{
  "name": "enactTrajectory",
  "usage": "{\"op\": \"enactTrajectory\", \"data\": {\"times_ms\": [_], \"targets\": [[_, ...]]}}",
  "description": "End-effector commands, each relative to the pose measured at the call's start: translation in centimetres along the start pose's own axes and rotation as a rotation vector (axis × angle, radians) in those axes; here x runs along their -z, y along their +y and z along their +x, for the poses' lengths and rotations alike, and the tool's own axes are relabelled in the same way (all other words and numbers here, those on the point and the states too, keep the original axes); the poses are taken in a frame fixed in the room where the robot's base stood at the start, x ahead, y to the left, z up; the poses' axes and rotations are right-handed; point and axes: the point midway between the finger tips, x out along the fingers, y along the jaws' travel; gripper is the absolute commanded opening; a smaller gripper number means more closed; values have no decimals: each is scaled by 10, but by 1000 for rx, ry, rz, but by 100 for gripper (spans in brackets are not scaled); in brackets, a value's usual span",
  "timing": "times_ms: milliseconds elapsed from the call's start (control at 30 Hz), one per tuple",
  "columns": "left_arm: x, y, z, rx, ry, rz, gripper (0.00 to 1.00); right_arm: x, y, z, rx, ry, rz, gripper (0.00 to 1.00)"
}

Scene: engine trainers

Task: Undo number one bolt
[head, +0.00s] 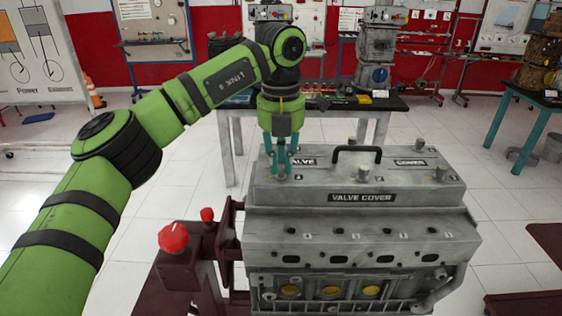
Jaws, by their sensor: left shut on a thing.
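The grey valve cover (365,198) sits on top of the engine block (350,265) in the middle of the head view. It has a black handle and several bolts along its top edges. My left gripper (281,170) points straight down at the cover's front left corner. Its teal fingers are shut on the bolt (283,174) there, and they partly hide it. Other bolts show at the front right (441,173) and the back right (420,144). I cannot read which bolt is number one. My right gripper is not in view.
A dark red engine stand with red knobs (173,237) is at the engine's left. A workbench (390,104) with other trainers stands behind. A teal-legged table (520,95) is at the far right. White floor between them is clear.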

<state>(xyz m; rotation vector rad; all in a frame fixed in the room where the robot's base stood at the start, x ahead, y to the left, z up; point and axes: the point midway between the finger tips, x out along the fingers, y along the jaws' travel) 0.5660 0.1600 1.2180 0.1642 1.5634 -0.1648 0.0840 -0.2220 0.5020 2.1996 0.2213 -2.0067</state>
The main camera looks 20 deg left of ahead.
Motion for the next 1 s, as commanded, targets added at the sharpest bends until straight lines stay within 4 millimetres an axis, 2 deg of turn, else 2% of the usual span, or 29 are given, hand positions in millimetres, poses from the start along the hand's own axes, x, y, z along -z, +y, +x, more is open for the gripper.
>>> {"op": "enactTrajectory", "data": {"times_ms": [33, 500, 1000], "targets": [[2, -1, 6, 0, 12, -39, 0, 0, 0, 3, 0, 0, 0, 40], [1, -1, 5, -2, 12, -327, 0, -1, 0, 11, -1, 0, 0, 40], [2, -1, 5, -3, 13, -384, 0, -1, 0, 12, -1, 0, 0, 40]]}}
